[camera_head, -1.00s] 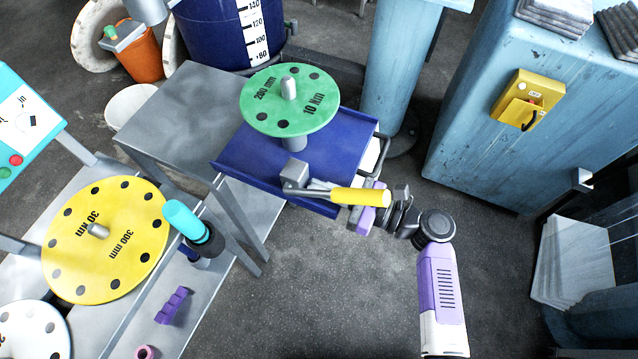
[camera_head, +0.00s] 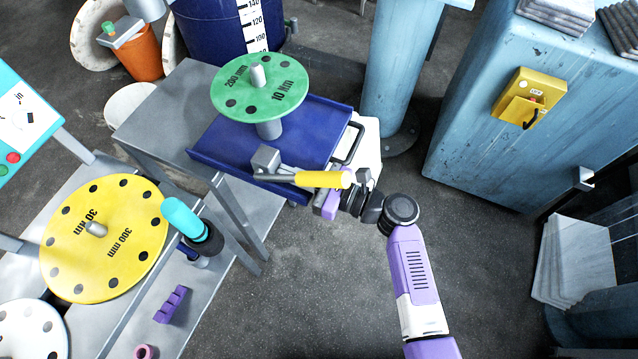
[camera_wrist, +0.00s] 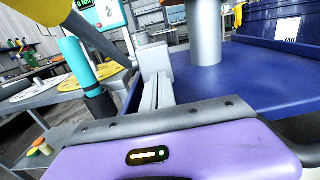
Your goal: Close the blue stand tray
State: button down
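The blue stand tray (camera_head: 300,130) juts right from the grey stand (camera_head: 165,115) in the head view and carries the green disc (camera_head: 240,95) on a grey post. It also fills the right of the wrist view (camera_wrist: 245,85).
A yellow disc (camera_head: 105,235) and a cyan-handled tool (camera_head: 185,217) are on the lower left bench. A blue column (camera_head: 395,70) stands behind the tray, and a large blue cabinet (camera_head: 475,120) is to the right. The floor in front is clear.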

aim_at(203, 144)
jog(key=b+x, duration=0.4)
jog(key=x, duration=0.7)
jog(key=b+x, duration=0.5)
jog(key=x, duration=0.6)
jog(key=shift+a+f, duration=0.1)
jog(key=shift+f, duration=0.15)
jog(key=shift+w+a+r, duration=0.1)
jog(key=shift+w+a, duration=0.15)
jog(key=shift+a, duration=0.35)
jog(key=shift+a+r, duration=0.1)
jog(key=shift+r, duration=0.05)
jog(key=shift+a+r, duration=0.1)
jog(key=shift+r, duration=0.05)
jog(key=shift+s, duration=0.1)
